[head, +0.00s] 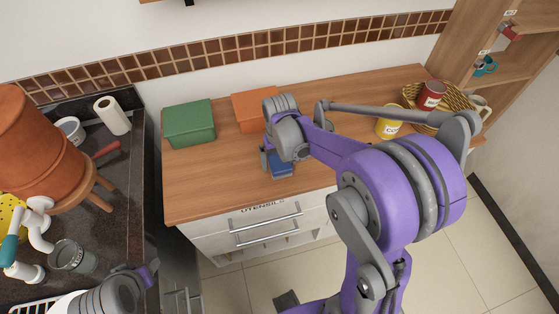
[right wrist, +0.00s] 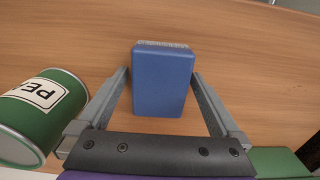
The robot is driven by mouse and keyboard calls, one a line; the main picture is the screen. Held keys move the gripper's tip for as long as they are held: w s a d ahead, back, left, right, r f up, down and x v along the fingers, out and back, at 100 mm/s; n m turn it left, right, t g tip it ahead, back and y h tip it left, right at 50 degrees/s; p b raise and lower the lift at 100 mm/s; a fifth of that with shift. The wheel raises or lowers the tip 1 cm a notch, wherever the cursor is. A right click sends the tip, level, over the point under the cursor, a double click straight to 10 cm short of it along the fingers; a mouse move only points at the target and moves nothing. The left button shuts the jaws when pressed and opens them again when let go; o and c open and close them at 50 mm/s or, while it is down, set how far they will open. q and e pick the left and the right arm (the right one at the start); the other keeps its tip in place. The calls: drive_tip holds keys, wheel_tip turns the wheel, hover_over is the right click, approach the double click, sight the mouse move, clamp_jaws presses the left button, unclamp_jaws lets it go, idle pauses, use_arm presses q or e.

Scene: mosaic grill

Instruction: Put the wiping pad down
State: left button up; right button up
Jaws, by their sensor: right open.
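The wiping pad, a blue block with a grey strip along one edge, rests on the wooden counter (head: 215,195). In the right wrist view the pad (right wrist: 163,82) lies between the fingers of my right gripper (right wrist: 160,76), with a gap on both sides. That gripper is open. In the head view the pad (head: 281,167) shows just below the right gripper (head: 272,162), near the counter's front edge. My left gripper (head: 148,276) is at the lower left over the dark counter; its jaws are not clear.
A green box (head: 189,123) and an orange box (head: 254,110) stand behind. A green can (right wrist: 40,115) is close left of the gripper in the wrist view. A yellow can (head: 389,123) and a basket with a red can (head: 431,95) stand right. The counter's left front is clear.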

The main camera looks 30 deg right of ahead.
sight(279, 160)
wheel_tip(279, 160, up, 12)
drive_tip(key=p, duration=0.1)
use_arm(q)
drive_tip(key=shift+w+r, duration=0.35)
drive_tip(key=shift+r, duration=0.5)
use_arm(e)
drive_tip(key=s+a+f+n+t, duration=0.1)
drive_tip(key=s+a+t, duration=0.2)
drive_tip(key=s, duration=0.3)
drive_tip(key=s+a+f+n+t, duration=0.1)
drive_tip(key=s+a+f+t, duration=0.1)
drive_tip(key=s, duration=0.5)
drive_tip(key=shift+s+a+f+n+t, duration=0.2)
drive_tip(key=shift+s+a+n+t, duration=0.15)
drive_tip(key=shift+a, duration=0.55)
drive_tip(key=shift+w, duration=0.2)
